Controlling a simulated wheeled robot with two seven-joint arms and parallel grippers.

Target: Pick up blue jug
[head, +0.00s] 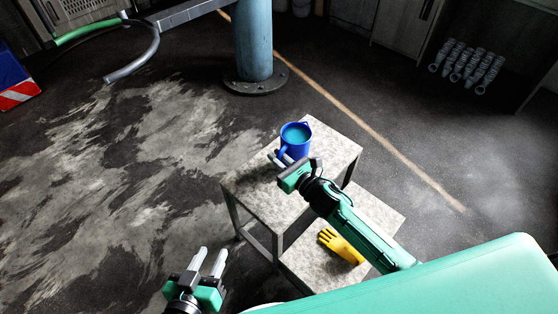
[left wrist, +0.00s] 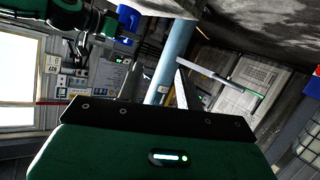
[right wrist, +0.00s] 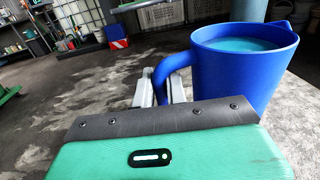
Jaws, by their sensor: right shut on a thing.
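The blue jug (head: 296,145) is upright at the far part of the grey table top and holds blue-green liquid. I cannot tell whether its base touches the table. My right gripper (head: 277,158) is shut on its handle (right wrist: 163,80), which shows between the fingers in the right wrist view. The jug body (right wrist: 250,65) is to the right of the fingers there. Part of the jug (left wrist: 128,18) also shows at the top of the left wrist view. My left gripper (head: 210,261) is open and empty, left of the table and apart from it.
The grey table (head: 262,195) has a lower step (head: 305,268) with a yellow glove (head: 341,246) on it. A blue column (head: 254,45) stands behind. A pipe rack (head: 466,66) is at the far right.

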